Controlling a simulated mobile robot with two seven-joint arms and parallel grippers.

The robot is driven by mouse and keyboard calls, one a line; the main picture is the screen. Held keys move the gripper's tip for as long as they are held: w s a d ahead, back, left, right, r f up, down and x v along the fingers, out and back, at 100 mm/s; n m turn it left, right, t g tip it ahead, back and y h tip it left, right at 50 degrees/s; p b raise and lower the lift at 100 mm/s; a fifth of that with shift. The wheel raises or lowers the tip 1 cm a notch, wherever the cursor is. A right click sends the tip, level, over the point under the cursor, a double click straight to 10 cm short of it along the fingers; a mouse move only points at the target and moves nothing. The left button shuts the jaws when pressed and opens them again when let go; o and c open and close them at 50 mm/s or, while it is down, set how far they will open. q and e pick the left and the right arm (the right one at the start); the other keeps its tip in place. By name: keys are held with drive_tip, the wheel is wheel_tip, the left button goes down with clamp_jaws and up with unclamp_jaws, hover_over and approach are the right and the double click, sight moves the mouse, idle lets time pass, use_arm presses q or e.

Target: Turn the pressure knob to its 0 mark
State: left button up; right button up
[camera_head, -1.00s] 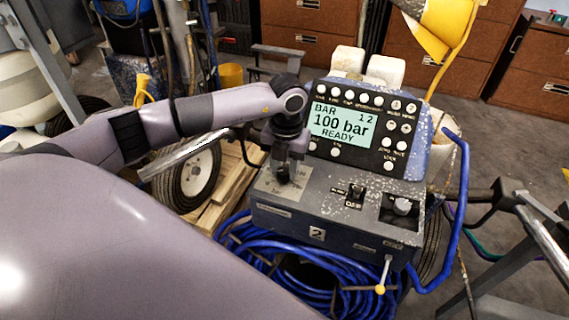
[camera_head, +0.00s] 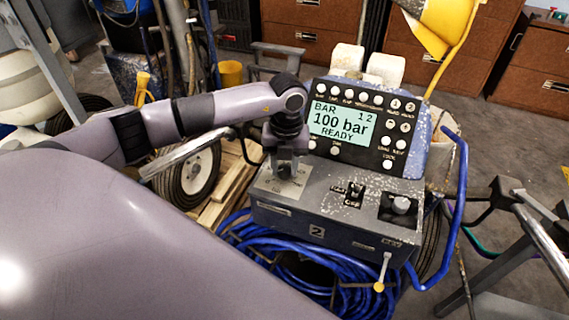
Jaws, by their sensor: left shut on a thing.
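The pressure knob sits on the light dial plate (camera_head: 270,187) at the left of the grey control box. My left gripper (camera_head: 284,172) points down over this plate and is shut on the knob, which its fingers mostly hide. I cannot read the knob's pointer or which mark it faces. The display (camera_head: 340,123) behind the box reads "BAR", "100 bar" and "READY". My right gripper is not in view.
A small switch (camera_head: 355,192) and another knob (camera_head: 401,204) in a dark recess are on the box to the right. Blue hose (camera_head: 262,255) is coiled below the box. A blue tube handle (camera_head: 456,190) curves up at the right. A wheel (camera_head: 192,172) stands at the left.

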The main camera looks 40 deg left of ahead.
sight(285, 169)
use_arm(q)
drive_tip(key=o, duration=1)
drive_tip(key=shift+o, duration=0.2)
drive_tip(key=shift+w+d+r, duration=0.1)
drive_tip(key=shift+r, duration=3.55)
